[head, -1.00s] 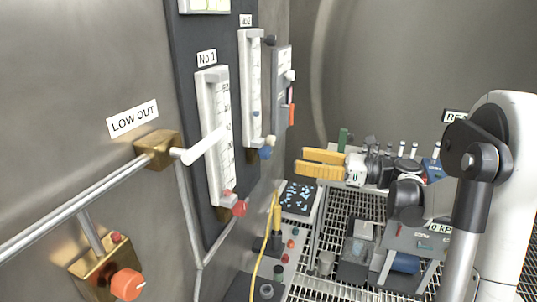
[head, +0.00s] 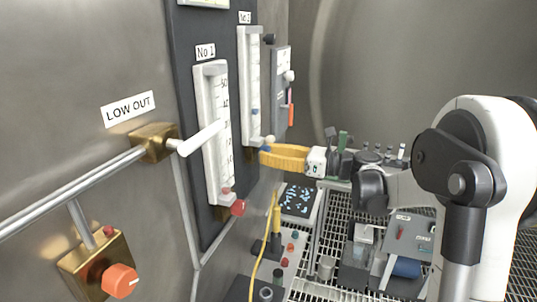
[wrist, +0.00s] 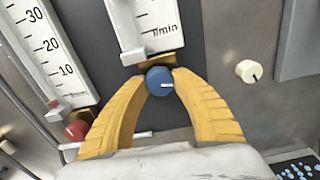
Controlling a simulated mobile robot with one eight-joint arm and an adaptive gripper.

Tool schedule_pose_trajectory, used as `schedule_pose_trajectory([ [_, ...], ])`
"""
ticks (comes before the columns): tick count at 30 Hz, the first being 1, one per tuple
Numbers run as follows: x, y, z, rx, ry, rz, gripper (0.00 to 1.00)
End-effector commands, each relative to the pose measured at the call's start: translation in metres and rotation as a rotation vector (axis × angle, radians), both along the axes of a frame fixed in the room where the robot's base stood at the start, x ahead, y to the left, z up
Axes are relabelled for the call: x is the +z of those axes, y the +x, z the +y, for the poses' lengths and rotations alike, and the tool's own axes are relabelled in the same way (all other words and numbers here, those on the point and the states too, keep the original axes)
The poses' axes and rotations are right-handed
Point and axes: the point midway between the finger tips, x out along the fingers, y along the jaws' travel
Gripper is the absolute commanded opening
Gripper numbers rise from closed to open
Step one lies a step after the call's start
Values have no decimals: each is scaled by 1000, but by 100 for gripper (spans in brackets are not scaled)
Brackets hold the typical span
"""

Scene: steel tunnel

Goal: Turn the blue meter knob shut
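The blue meter knob (wrist: 159,82) sits under a white flow meter (wrist: 142,25) in the wrist view, with a short white mark pointing to the right. My gripper (wrist: 160,80) has one curved yellow finger on each side of the knob, the tips appearing to touch it. In the head view, my gripper (head: 266,153) reaches in from the right to the foot of the second meter (head: 250,85). Its fingertips hide most of the blue knob there.
The No 1 meter (head: 212,135) with its red knob (head: 237,207) is close on the left. A white knob (wrist: 249,71) is right of the blue one. A LOW OUT pipe (head: 80,195) and orange knob (head: 120,280) are nearer. A yellow cable (head: 265,255) hangs below.

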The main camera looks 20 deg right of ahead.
Motion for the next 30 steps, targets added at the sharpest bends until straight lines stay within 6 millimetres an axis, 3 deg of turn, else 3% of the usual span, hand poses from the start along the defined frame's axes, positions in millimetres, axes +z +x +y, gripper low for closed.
schedule_pose_trajectory([
  [2, 0, 0, 0, 0, 0, 0, 2],
  [16, 0, 0, 0, 1, -34, -46, 2],
  [30, 1, 1, -1, 1, -254, -348, 2],
])
